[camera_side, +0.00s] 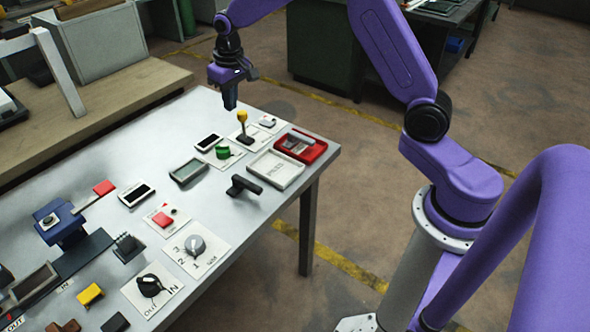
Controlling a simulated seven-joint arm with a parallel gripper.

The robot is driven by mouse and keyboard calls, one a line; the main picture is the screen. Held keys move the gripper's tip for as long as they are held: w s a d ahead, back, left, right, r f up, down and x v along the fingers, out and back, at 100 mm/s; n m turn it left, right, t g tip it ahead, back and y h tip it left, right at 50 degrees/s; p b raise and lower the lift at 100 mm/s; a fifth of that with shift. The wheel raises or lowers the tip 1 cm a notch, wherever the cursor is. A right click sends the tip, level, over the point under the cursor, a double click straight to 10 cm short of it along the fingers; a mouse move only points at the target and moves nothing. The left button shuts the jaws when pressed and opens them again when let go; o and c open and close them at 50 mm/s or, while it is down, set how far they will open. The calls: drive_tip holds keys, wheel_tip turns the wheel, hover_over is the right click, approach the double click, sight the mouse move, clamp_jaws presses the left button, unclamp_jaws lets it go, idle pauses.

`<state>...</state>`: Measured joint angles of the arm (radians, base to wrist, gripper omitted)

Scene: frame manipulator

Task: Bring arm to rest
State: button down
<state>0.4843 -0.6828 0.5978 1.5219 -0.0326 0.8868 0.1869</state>
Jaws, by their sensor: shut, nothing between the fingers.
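My gripper (230,102) hangs above the far part of the grey table (222,262), pointing down. Its fingers are together and nothing shows between them. It is up and to the left of a yellow-topped lever (243,120) and appears apart from it. My purple arm reaches in from the right and bends over the table's far end.
Near the gripper are a green knob (222,152), a red tray (301,146), a white tray (276,169) and a black handle (245,185). Dials, switches and a blue lever device (62,228) fill the near left. A wooden bench (110,105) stands behind. Open floor lies right.

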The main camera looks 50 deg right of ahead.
drive_tip(key=s+a+r+n, duration=0.3)
drive_tip(key=s+a, duration=0.1)
drive_tip(key=s, duration=0.6)
drive_tip(key=s+a+r+n, duration=0.3)
drive_tip(key=s+a, duration=0.2)
drive_tip(key=s, duration=0.6)
drive_tip(key=s+d+f+n, duration=0.1)
drive_tip(key=s+d+n, duration=0.2)
drive_tip(key=s, duration=0.6)
drive_tip(key=s+d+f+n+g, duration=0.1)
drive_tip(key=s+d+n, duration=0.2)
drive_tip(key=s, duration=0.7)
drive_tip(key=shift+s, duration=0.15)
